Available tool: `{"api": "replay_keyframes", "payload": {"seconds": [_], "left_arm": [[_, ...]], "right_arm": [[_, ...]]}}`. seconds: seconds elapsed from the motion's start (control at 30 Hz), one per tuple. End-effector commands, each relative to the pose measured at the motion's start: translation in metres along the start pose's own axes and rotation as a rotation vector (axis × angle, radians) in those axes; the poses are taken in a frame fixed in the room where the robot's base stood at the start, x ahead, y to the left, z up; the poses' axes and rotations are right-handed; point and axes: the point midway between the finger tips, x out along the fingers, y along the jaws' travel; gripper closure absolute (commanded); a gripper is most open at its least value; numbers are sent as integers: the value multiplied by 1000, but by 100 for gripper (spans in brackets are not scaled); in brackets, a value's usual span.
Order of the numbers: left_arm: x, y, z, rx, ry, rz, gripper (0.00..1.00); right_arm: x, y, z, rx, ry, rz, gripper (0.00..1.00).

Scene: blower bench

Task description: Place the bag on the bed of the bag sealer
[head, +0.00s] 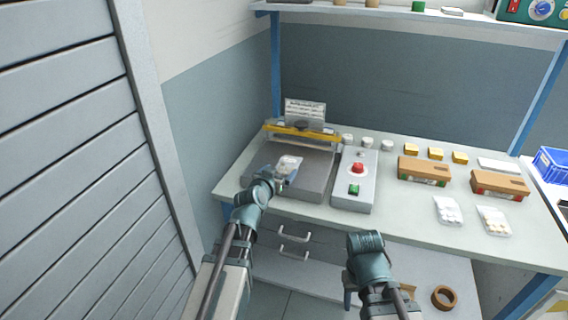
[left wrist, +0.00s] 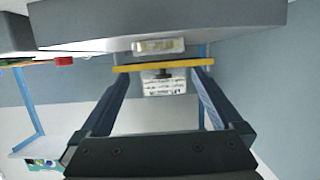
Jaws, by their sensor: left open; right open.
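The bag sealer has a grey bed (head: 312,186) and a yellow bar (head: 302,132) across its back. A small clear bag with pale contents (head: 289,164) appears to lie on the bed, left of its middle; it also shows in the left wrist view (left wrist: 158,46). My left gripper (head: 278,182) is at the bed's front left, just in front of the bag. Its fingers are apart in the left wrist view (left wrist: 163,78), with nothing between them. My right gripper (head: 366,240) is in front of the bench, below its edge, away from the bag; its fingertips are hard to see.
A control box (head: 355,188) with red and green buttons stands right of the bed. Two more bags (head: 448,210) (head: 494,220), brown boxes (head: 424,168) and yellow blocks (head: 436,153) sit on the bench's right. A slatted shutter (head: 70,160) stands at left.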

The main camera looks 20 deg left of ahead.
Motion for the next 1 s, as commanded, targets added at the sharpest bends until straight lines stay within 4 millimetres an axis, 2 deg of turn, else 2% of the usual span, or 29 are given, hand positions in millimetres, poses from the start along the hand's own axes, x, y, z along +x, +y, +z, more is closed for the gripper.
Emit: {"api": "replay_keyframes", "payload": {"seconds": [0.03,0.2,0.77,0.87,0.97,1.0], "left_arm": [[-12,0,-1,-1,0,-1,0],[-26,0,0,-1,0,-1,0],[-29,1,0,0,-3,3,0],[-31,19,3,7,-46,41,0],[-39,62,17,29,-176,134,0],[-46,84,27,45,-256,179,0]], "right_arm": [[-4,0,0,0,0,0,50],[-8,1,0,0,0,0,50],[-9,1,0,0,0,0,50],[-16,2,1,0,0,0,50],[-30,3,2,0,0,0,50],[-39,4,2,0,0,0,50]]}}
